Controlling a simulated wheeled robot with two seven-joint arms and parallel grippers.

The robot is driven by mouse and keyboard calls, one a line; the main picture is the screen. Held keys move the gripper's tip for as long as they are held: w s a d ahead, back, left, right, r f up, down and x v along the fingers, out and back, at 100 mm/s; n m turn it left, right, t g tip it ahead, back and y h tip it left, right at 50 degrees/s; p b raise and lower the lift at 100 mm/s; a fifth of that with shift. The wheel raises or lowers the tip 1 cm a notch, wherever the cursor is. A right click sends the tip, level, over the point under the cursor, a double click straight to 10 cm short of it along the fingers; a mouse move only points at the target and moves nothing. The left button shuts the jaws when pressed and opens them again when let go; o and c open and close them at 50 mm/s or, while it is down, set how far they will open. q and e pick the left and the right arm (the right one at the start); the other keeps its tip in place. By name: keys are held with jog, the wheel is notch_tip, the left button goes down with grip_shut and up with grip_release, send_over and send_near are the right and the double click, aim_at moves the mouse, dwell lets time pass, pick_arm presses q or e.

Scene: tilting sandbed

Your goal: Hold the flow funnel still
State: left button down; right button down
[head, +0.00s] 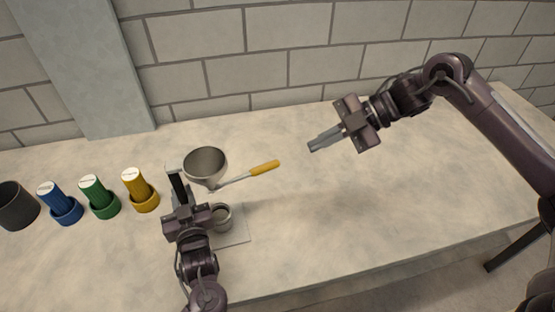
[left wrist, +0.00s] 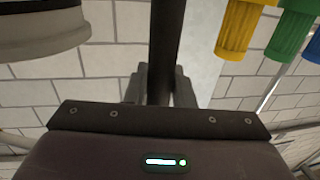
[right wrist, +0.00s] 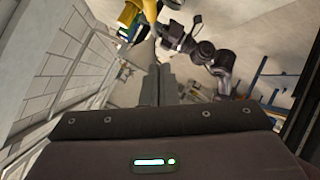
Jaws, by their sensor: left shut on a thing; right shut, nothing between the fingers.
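The flow funnel (head: 206,165) is a grey metal cone, open at the top, at the left-middle of the head view. A thin rod with a yellow handle (head: 264,168) reaches right from its lower part. My left gripper (head: 182,197) is shut on a dark upright bar (left wrist: 164,40) at the funnel's left; the join between bar and funnel is unclear. A grey rounded rim (left wrist: 40,30), likely the funnel's, shows in the left wrist view. My right gripper (head: 312,148) is shut and empty, above the table right of the yellow handle; its fingers also show in the right wrist view (right wrist: 158,75).
A small grey cup (head: 221,222) stands below the funnel on a pale plate (head: 236,238). Yellow (head: 138,190), green (head: 98,197) and blue (head: 60,204) capped containers and a dark cup (head: 17,206) stand left. The table (head: 370,215) is clear on the right.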

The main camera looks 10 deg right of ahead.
jog(key=r+t+h, duration=0.1)
send_over(262, 169)
jog(key=s+d, duration=0.3)
notch_tip(262, 169, down, 6)
jog(key=shift+w+d+f+m, duration=0.15)
jog(key=shift+w+f+m, duration=0.25)
jog(key=shift+w+f, duration=0.75)
jog(key=shift+f, duration=0.2)
